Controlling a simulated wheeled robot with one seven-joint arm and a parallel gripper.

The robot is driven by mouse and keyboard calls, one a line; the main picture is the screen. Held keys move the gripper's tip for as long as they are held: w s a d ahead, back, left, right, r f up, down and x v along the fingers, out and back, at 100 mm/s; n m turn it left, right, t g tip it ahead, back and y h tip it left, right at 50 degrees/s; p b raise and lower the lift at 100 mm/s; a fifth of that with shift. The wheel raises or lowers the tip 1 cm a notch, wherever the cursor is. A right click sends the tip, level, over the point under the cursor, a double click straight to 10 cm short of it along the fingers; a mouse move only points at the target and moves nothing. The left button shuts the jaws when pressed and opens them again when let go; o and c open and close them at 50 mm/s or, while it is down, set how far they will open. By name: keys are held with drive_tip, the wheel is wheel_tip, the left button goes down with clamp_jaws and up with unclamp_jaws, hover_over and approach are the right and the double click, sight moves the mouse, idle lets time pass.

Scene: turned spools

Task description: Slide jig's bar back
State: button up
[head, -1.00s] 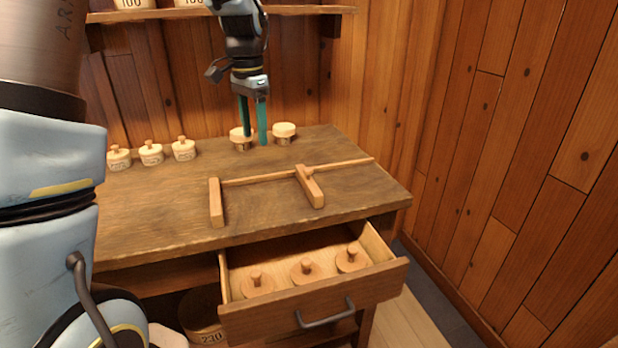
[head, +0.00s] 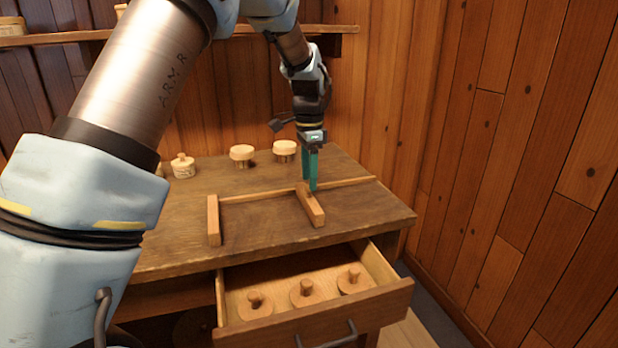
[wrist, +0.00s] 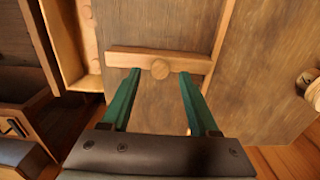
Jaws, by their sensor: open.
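The jig lies on the workbench (head: 265,228): a long thin rail (head: 250,195) with a wooden block (head: 214,222) at its left end and a sliding bar (head: 316,212) crossing it toward the right. My gripper (head: 311,187) points down at the bar's far part, near the rail. I cannot tell how far down the fingertips reach; the knob is hidden in the head view.
An open drawer (head: 345,340) with several knobbed wooden discs juts out below the bench front. Two pale spools (head: 242,153) (head: 285,149) and a knobbed one (head: 183,167) stand at the back. A plank wall (head: 500,170) is on the right. The bench between the block and bar is clear.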

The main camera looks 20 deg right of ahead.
drive_tip(key=shift+f, duration=0.75)
drive_tip(key=shift+c, duration=0.3)
clamp_jaws()
idle(0.6)
